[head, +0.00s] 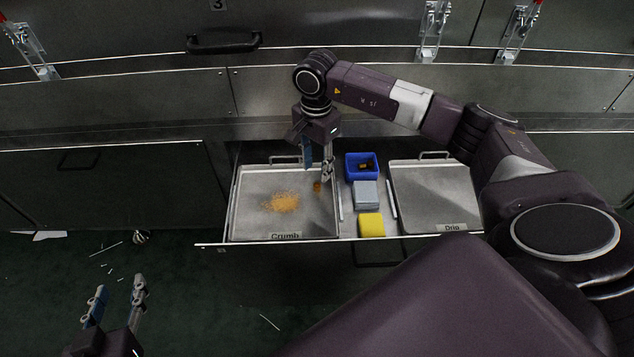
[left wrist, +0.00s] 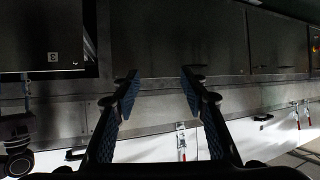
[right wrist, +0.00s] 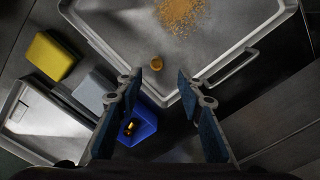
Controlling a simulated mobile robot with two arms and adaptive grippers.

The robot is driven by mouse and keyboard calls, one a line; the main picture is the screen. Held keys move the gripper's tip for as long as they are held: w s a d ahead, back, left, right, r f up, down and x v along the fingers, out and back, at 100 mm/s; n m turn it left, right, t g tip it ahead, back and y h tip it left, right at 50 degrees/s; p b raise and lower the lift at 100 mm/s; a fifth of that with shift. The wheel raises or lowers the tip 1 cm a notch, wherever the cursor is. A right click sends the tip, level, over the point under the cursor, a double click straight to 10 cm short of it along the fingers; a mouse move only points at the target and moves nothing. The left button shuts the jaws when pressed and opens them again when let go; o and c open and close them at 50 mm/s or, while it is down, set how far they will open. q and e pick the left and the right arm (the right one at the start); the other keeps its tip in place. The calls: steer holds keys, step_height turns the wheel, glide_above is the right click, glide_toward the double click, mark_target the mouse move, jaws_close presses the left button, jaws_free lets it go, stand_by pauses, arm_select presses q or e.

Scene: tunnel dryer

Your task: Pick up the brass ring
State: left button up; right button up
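A small brass ring (head: 317,186) lies on the tray marked Crumb (head: 250,222), right of a patch of orange crumbs. In the right wrist view the brass ring (right wrist: 156,63) sits near the tray's corner, just beyond my fingertips. My right gripper (head: 317,172) points down above the tray close to the ring, open and empty; it also shows in the right wrist view (right wrist: 160,80). My left gripper (head: 119,288) is open and empty, low at the left, away from the drawer; the left wrist view shows its spread fingers (left wrist: 160,78).
A blue bin (head: 349,177) with brass-coloured pieces, a grey block (head: 366,195) and a yellow block (head: 371,225) stand between the Crumb tray and the tray marked Drip (head: 435,195). Raised rims, a tray handle (right wrist: 233,68) and the dryer front (head: 120,100) are close by.

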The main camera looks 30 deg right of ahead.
mark_target(317, 184)
steer(key=shift+f, duration=0.45)
steer(key=f, duration=0.1)
steer(key=f+b, duration=0.1)
steer(key=f, duration=0.2)
steer(key=shift+s+f+b, duration=0.1)
steer(key=shift+s+b, duration=0.2)
steer(key=shift+f, duration=0.2)
arm_select(q)
steer(key=w+d+r+t+h, duration=0.1)
steer(key=w+d+r+t, duration=0.1)
steer(key=r, duration=0.6)
steer(key=shift+w+r+t, duration=0.3)
steer(key=shift+w+t, duration=0.25)
steer(key=shift+t, duration=0.65)
arm_select(e)
jaws_close()
